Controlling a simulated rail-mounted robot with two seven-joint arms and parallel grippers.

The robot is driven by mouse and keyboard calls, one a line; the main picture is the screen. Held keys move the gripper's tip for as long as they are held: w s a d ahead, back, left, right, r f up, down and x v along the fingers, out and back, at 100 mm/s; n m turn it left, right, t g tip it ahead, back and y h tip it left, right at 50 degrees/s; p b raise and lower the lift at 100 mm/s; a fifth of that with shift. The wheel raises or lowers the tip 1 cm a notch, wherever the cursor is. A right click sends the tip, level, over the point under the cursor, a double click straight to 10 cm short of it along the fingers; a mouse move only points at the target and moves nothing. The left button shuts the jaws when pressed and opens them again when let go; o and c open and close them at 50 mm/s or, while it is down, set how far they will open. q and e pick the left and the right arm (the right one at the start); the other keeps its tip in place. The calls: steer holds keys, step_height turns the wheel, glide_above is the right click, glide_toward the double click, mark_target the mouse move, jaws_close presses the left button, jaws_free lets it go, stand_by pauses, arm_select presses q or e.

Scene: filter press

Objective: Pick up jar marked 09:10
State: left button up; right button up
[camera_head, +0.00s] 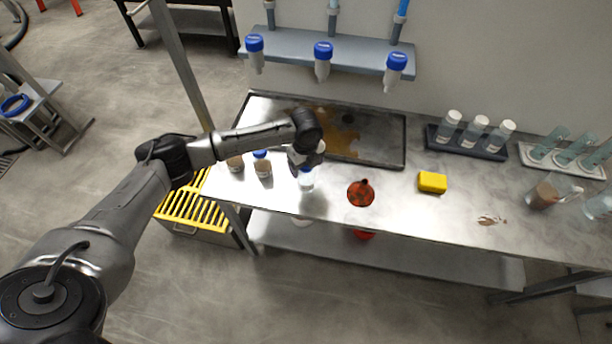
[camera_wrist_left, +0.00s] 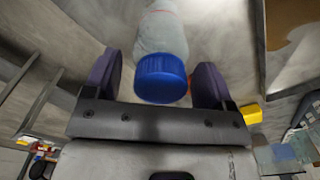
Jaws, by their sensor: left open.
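My left gripper (camera_head: 304,158) is above the steel bench, over a clear jar (camera_head: 306,183) with a blue cap. In the left wrist view the gripper (camera_wrist_left: 157,75) is open. The jar's blue cap (camera_wrist_left: 161,80) and pale body sit between the two purple finger pads, with gaps visible beside the cap. To the left of it stand two more blue-capped jars with brown contents, one jar (camera_head: 263,167) and another jar (camera_head: 236,164) partly hidden by my arm. I cannot read a time mark on any jar. My right gripper is not in view.
A stained dark tray (camera_head: 385,140) lies behind the jars. An orange-red funnel-like item (camera_head: 361,192) and a yellow sponge (camera_head: 432,182) are to the right. Three blue-capped jars hang at a wall rack (camera_head: 350,56). White-capped tubes stand in a dark rack (camera_head: 466,144).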

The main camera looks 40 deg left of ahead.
arm_select(q)
steer(key=shift+c, duration=0.2)
steer(key=c, duration=1.3)
